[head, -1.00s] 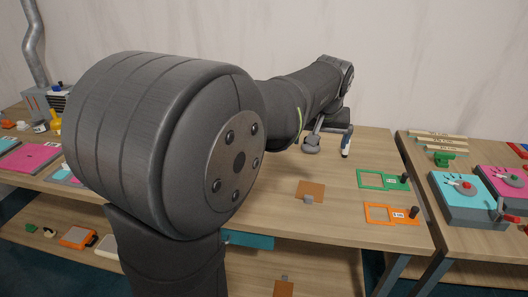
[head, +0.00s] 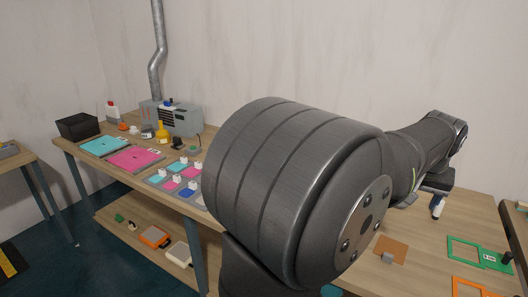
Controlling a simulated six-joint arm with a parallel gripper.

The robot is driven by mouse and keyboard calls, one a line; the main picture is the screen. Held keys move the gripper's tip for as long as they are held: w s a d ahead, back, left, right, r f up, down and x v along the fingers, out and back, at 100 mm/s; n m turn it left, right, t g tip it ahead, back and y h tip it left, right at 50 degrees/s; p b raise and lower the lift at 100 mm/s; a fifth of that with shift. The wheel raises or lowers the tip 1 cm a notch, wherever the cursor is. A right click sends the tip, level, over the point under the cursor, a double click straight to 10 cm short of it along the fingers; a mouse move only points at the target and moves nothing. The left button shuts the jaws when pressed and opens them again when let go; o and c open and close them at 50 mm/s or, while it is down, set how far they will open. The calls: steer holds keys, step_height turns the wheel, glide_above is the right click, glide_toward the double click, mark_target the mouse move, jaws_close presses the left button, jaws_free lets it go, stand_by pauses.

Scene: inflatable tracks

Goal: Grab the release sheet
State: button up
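A flat brown sheet (head: 392,246) with a small grey block or tab (head: 388,257) at its near edge lies on the wooden bench, right of my arm's large joint. It may be the release sheet; no label on it is readable. My gripper (head: 437,185) is at the far end of my arm, on the right, beyond the brown sheet and apart from it. It is small and partly hidden by my arm, so its fingers cannot be made out.
Green frames (head: 464,249) and an orange frame (head: 468,286) lie at the right. My arm hides the bench's middle.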

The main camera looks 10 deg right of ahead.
steer(key=shift+c, duration=0.9)
steer(key=m, duration=0.1)
glide_toward(389, 256)
steer(key=shift+w+d+f, duration=0.15)
steer(key=shift+w+f, duration=0.25)
steer(key=shift+f, duration=0.2)
steer(key=shift+w+d+f, duration=0.15)
steer(key=shift+w+f, duration=0.2)
steer(key=shift+f, duration=0.2)
steer(key=shift+s+x, duration=0.1)
steer(key=shift+x, duration=1.45)
steer(key=shift+s+x, duration=0.15)
steer(key=shift+x, duration=1.4)
steer(key=shift+c, duration=0.4)
steer(key=c, duration=1)
